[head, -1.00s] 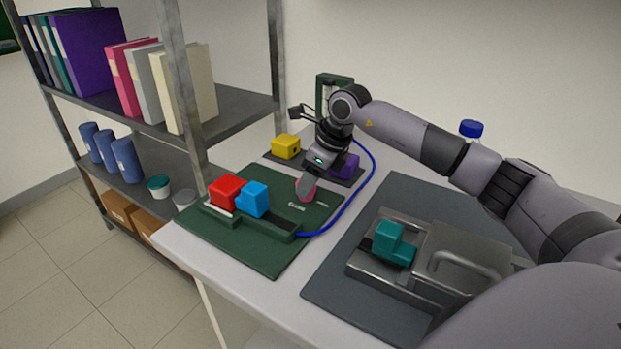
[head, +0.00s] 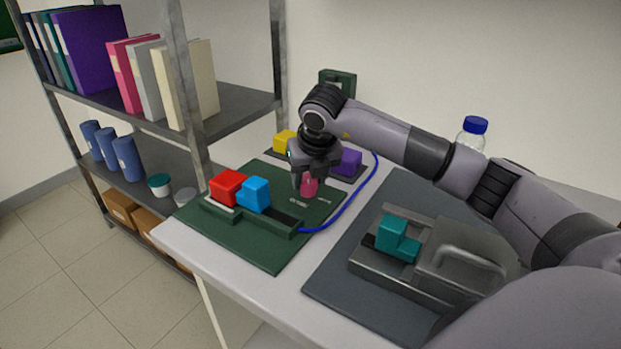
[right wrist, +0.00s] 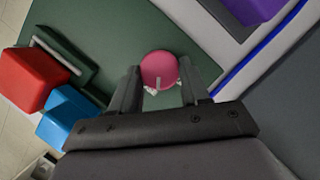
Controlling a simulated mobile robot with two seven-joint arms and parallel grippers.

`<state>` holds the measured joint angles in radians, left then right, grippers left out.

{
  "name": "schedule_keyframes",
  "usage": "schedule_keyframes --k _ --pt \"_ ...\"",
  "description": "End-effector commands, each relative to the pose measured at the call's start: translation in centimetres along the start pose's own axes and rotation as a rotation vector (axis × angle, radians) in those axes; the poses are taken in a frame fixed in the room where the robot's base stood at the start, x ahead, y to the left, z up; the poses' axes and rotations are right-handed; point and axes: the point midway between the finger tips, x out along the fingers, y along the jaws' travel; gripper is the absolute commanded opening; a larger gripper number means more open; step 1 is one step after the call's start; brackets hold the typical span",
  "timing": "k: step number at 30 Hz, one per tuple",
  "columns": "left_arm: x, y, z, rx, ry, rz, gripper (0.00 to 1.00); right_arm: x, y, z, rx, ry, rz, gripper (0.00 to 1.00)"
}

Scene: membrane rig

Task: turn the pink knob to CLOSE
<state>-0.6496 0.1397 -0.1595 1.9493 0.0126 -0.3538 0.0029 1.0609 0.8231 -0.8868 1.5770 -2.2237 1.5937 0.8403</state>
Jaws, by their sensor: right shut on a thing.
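The pink knob (head: 310,188) stands on the dark green board (head: 270,257), near its far right part. Small white lettering lies beside it, too small to read surely. My right gripper (head: 307,186) points down at the knob. In the right wrist view, the pink knob (right wrist: 159,67) sits between the two fingers of the right gripper (right wrist: 160,88), which is shut on it. A pale pointer mark on the knob faces the gripper's palm. White marks on the board are partly covered by the knob and fingers. My left gripper is not in view.
A red block (head: 227,187) and a blue block (head: 254,194) sit on a rail left of the knob. Yellow (head: 285,142) and purple (head: 349,161) blocks stand behind. A blue cable (head: 350,203) curves right. A metal device with a teal block (head: 393,237) stands front right.

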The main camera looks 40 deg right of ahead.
Motion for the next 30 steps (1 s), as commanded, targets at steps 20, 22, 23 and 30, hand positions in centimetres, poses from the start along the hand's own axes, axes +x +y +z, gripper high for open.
schedule_keyframes --k 20,22,23,30 --pt "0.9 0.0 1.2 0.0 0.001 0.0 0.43 0.1 0.6 0.2 0.512 0.0 -0.211 0.15" --pt "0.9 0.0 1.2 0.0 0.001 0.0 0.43 0.0 0.6 0.2 0.542 -0.001 -0.223 0.15" --pt "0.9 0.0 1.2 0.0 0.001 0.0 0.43 0.0 0.6 0.2 0.554 -0.001 -0.228 0.15" --pt "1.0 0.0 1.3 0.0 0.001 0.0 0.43 0.0 0.6 0.3 0.61 -0.001 -0.25 0.15"
